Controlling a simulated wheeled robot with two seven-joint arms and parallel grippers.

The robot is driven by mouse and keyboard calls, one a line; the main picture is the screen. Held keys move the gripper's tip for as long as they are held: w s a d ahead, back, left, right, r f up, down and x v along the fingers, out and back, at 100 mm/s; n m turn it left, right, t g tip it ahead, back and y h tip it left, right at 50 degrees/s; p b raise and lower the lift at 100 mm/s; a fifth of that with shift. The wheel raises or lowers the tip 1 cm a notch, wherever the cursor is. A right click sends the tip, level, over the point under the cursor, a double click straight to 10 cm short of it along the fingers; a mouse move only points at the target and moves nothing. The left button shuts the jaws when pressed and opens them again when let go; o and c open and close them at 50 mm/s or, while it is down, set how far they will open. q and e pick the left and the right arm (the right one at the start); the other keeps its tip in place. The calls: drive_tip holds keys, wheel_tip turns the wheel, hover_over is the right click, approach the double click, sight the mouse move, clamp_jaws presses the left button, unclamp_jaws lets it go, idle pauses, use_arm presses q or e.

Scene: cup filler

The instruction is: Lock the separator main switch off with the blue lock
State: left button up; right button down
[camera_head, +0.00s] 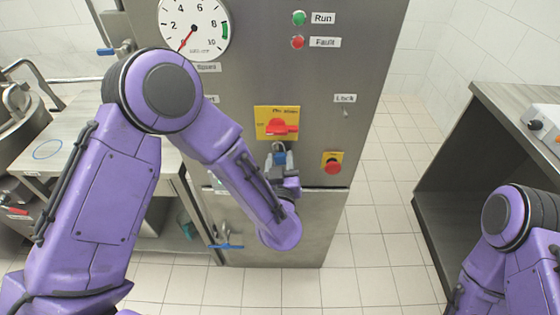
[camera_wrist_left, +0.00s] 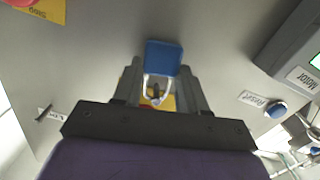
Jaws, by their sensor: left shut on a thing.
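The main switch (camera_head: 277,125) is a red handle on a yellow plate on the grey cabinet front. The handle appears to lie sideways; its exact setting is too small to read. My left gripper (camera_head: 282,163) is shut on the blue lock (camera_head: 279,158), just below the switch. In the left wrist view the blue lock (camera_wrist_left: 163,57) sits between the fingers of my left gripper (camera_wrist_left: 158,88). Its pale shackle shows with a yellow patch behind it. I cannot tell whether the shackle touches or passes through the switch. My right gripper is out of view.
A "Lock" label (camera_head: 345,98) with a small empty hook is right of the switch. A red emergency stop (camera_head: 333,166) on a yellow plate is lower right. A steel table (camera_head: 500,105) stands at the right. Tiled floor (camera_head: 370,255) is clear between.

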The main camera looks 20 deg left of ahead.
use_arm(q)
drive_tip(key=o, duration=1.2)
